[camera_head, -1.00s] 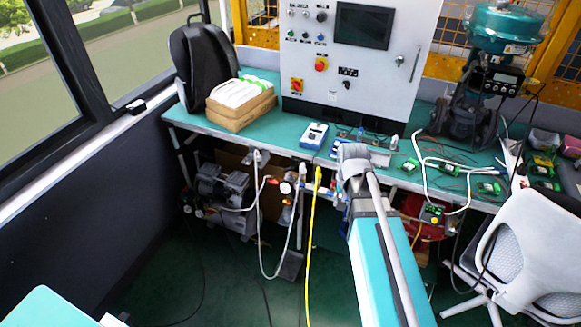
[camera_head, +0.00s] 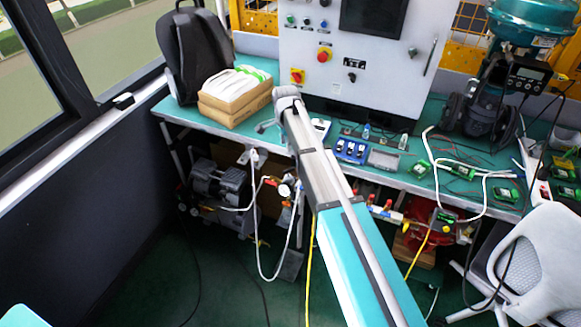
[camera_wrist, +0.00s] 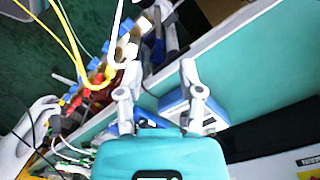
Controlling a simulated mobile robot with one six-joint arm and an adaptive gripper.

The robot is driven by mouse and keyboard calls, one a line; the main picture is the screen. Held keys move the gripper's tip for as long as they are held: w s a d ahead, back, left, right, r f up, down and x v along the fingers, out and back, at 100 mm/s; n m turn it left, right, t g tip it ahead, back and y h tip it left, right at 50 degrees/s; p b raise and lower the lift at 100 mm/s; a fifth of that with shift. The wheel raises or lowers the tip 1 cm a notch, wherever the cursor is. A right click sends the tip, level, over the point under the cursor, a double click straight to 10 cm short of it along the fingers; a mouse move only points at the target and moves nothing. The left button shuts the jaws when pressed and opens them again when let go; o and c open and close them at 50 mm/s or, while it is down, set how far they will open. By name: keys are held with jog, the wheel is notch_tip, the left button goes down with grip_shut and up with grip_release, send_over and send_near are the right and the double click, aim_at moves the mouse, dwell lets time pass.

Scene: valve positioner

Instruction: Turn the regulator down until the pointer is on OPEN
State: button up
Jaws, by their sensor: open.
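The positioner (camera_head: 528,76), a dark unit with a small display, is on the teal-topped valve actuator (camera_head: 528,22) at the right end of the bench. Its pointer and any OPEN mark are too small to read. A round white gauge (camera_head: 284,190) with a red-orange fitting (camera_head: 270,181), which may be the regulator, hangs below the bench's front edge. My gripper (camera_wrist: 155,82) is open in the wrist view, with nothing between its two grey fingers. In the head view my arm's end is above the bench front, higher than the gauge; my fingers are mostly hidden there.
A control cabinet (camera_head: 352,50) stands at the back of the bench (camera_head: 180,108). A backpack (camera_head: 193,52) and a box (camera_head: 234,97) are at the left. Hoses and a yellow cable (camera_head: 309,270) hang below. A white chair (camera_head: 520,260) stands at the right.

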aim_at(288, 170)
jog(key=shift+w+d, duration=0.1)
dwell(0.3)
notch_tip(288, 170, down, 14)
jog(key=b, duration=1.3)
jog(key=shift+d+r+b, duration=0.1)
jog(key=shift+r+b, duration=0.05)
jog(key=shift+b, duration=0.25)
grip_shut()
jog(key=shift+a, duration=0.25)
jog(key=shift+d, duration=0.15)
